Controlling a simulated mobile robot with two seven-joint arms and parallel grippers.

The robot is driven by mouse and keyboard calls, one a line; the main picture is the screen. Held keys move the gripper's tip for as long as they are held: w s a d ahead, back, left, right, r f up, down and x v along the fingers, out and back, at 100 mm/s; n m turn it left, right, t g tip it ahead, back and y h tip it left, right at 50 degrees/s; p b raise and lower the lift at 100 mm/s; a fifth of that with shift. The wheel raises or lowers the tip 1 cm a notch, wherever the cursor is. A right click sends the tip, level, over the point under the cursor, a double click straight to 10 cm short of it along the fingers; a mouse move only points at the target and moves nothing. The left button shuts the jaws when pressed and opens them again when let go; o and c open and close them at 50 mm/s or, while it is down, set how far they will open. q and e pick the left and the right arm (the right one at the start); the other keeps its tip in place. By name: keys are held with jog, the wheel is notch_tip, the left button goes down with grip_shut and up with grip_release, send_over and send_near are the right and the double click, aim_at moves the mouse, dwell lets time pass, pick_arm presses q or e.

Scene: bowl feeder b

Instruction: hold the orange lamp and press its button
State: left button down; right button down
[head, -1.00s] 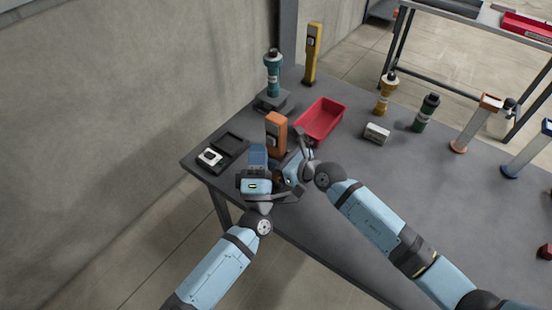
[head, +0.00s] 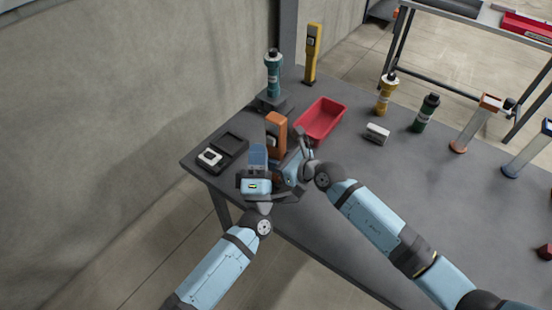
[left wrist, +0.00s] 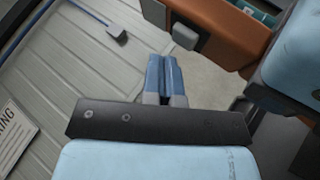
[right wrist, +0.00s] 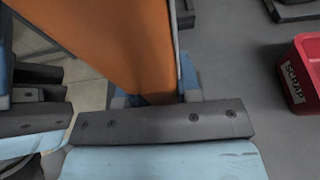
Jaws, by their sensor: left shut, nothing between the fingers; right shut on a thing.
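The orange lamp (head: 276,126) stands upright near the table's left end. My right gripper (head: 288,165) is shut on its lower part; in the right wrist view its orange side (right wrist: 130,45) lies between the fingers (right wrist: 155,92). In the left wrist view the lamp (left wrist: 225,32) shows a grey square button (left wrist: 186,38) on a dark face. My left gripper (head: 257,152) is shut and empty just left of the lamp. In the left wrist view its closed fingertips (left wrist: 160,62) appear just beside the button; I cannot tell whether they touch the lamp.
A red bin (head: 321,120), labelled SCRAP in the right wrist view (right wrist: 304,70), is right of the lamp. A teal lamp (head: 273,75) stands behind, a yellow one (head: 312,55) farther back. A black tray (head: 222,150) is at left.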

pick_arm(q)
jog(key=shift+w, duration=0.1)
dwell(0.3)
jog(key=shift+w+d, duration=0.25)
jog(key=shift+w, duration=0.05)
jog(key=shift+w+d, duration=0.2)
dwell(0.5)
jog(key=shift+w+d, duration=0.25)
jog(key=shift+d, duration=0.05)
pick_arm(e)
jog(key=shift+s+a, duration=0.2)
jog(key=shift+a, duration=0.05)
pick_arm(q)
jog(key=shift+s, duration=0.15)
jog(key=shift+s+a+r, duration=0.1)
jog(key=shift+s+a, duration=0.4)
jog(key=shift+s, duration=0.25)
pick_arm(e)
jog(key=shift+w+d, duration=0.15)
pick_arm(q)
jog(key=shift+a, duration=0.15)
